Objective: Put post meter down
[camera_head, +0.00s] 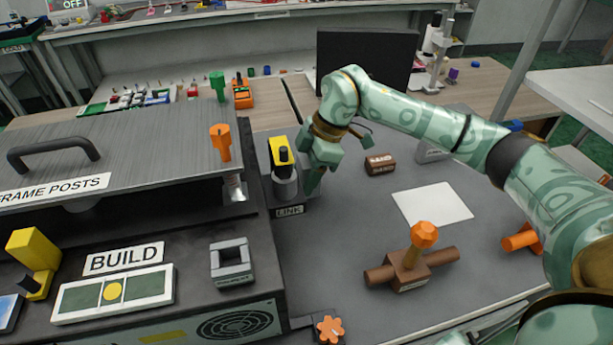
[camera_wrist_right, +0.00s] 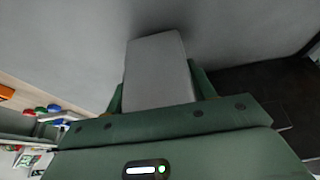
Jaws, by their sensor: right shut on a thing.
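My right gripper (camera_head: 314,182) points down just right of the LINK fixture (camera_head: 289,211). In the right wrist view my right gripper (camera_wrist_right: 162,88) is shut on a plain grey block (camera_wrist_right: 158,72), with a green finger on each side. I take this block to be the post meter; no label on it shows. In the head view the block is mostly hidden by the gripper, and I cannot tell whether it touches the table. A yellow and black piece (camera_head: 279,148) stands over a grey cylinder (camera_head: 286,181) at the LINK fixture. My left gripper is not in view.
The BUILD console (camera_head: 124,258) and FRAME POSTS panel (camera_head: 53,187) fill the left. On the grey table (camera_head: 345,240) are a small brown block (camera_head: 380,164), a white sheet (camera_head: 432,204) and a brown fixture with an orange knob (camera_head: 411,268). A dark screen (camera_head: 367,68) stands behind.

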